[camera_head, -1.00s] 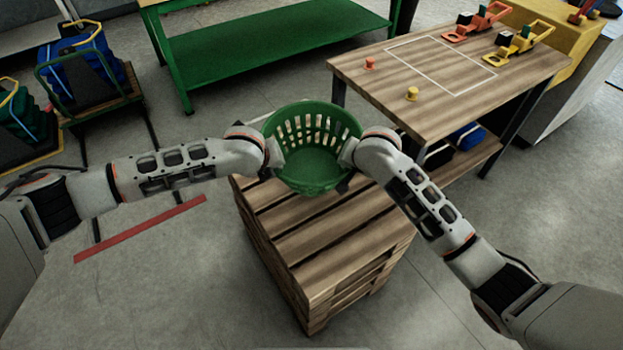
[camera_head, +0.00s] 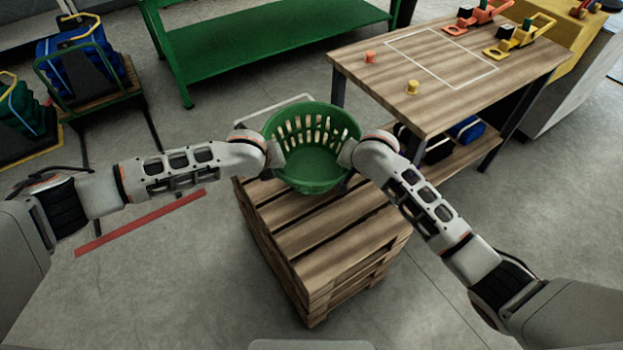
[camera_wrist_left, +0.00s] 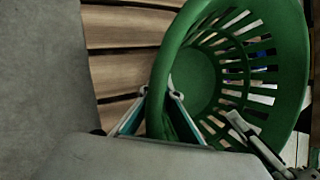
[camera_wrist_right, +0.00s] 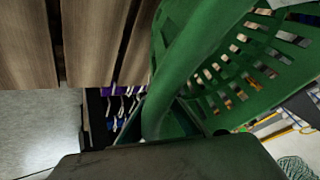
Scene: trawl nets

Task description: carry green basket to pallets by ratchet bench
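The green basket (camera_head: 312,172) is held upright between my two grippers, over the far end of the stacked wooden pallets (camera_head: 325,238). I cannot tell whether its bottom touches the slats. My left gripper (camera_wrist_left: 160,95) has its fingers on either side of the basket's rim (camera_wrist_left: 235,130). My right gripper (camera_wrist_right: 168,112) straddles the opposite rim in the right wrist view (camera_wrist_right: 225,60). In the head view the fingers are mostly hidden by the wrists. The ratchet bench (camera_head: 415,105), with orange and yellow ratchets (camera_head: 515,40), stands behind and right of the pallets.
A green table (camera_head: 270,40) stands at the back. A cart with a blue load (camera_head: 80,65) is at the left. A red strip (camera_head: 140,222) marks the floor left of the pallets. Bags (camera_head: 468,130) lie on the bench's lower shelf. Floor right of the pallets is clear.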

